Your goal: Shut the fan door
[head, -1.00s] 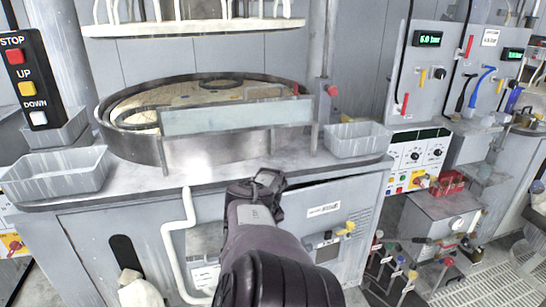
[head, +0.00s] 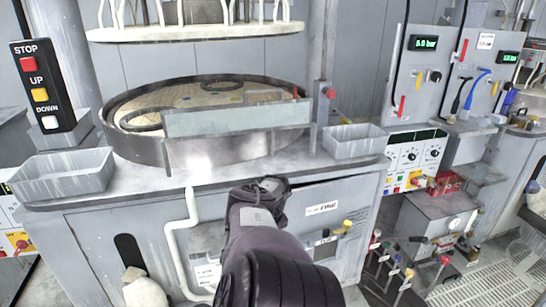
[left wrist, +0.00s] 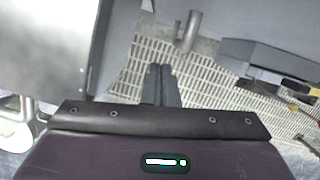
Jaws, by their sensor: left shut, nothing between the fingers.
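The machine's grey lower front panel (head: 300,230) has a white label and small knobs, with a dark gap along its top edge. I cannot tell whether it is the fan door or how far a door stands open. My left gripper and forearm come up from the bottom of the head view, in front of this panel. The fingertips are hidden there. In the left wrist view my left gripper (left wrist: 162,88) is shut and empty, over the floor grating. A plain grey panel (left wrist: 45,45) stands left of the fingers, apart from them. My right gripper is not in view.
The worktop (head: 230,178) with the round platen (head: 130,143) is above the front panel. A white pipe (head: 174,255) runs down left of my arm. Valves (head: 402,275) and a gauge box (head: 440,215) stand at the right. In the wrist view, grating (left wrist: 215,95) shows free floor.

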